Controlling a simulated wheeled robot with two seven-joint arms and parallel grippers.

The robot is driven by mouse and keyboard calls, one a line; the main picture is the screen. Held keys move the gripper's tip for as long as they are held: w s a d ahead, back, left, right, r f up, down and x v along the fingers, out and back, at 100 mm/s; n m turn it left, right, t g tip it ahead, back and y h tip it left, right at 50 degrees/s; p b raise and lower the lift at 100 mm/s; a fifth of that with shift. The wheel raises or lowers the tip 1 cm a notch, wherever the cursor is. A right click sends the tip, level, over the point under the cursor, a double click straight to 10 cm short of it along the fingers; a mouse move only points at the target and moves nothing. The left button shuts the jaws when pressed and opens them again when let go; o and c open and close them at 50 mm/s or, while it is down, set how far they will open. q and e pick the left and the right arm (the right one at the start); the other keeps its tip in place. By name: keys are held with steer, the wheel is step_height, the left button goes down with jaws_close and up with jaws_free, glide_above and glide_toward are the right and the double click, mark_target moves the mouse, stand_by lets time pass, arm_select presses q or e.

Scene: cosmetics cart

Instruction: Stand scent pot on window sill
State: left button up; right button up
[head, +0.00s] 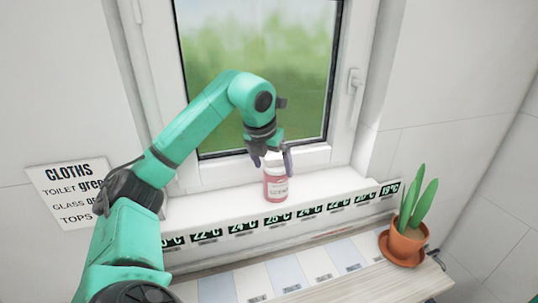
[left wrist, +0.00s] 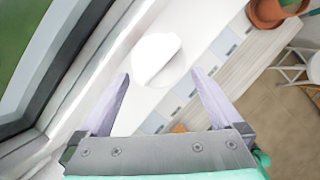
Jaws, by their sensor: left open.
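The scent pot (head: 275,186), a pink-red jar with a pale label and a white top, stands upright on the white window sill (head: 215,208). In the left wrist view its white top (left wrist: 156,58) shows just beyond the fingertips. My left gripper (head: 273,165) is open, above and around the top of the pot, with one finger to each side in the head view. The wrist view shows the open jaws (left wrist: 161,73) with nothing clamped between them. Whether a finger touches the pot I cannot tell. My right gripper is out of view.
The window (head: 262,75) stands close behind the sill. A strip of temperature labels (head: 243,227) runs along the sill's front edge. A potted plant (head: 403,240) stands at the right on the lower wooden shelf (head: 345,285). The sill is clear beside the pot.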

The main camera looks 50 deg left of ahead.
arm_select(q)
steer(key=v, duration=0.5)
steer(key=shift+r, duration=0.2)
steer(key=shift+f, duration=0.1)
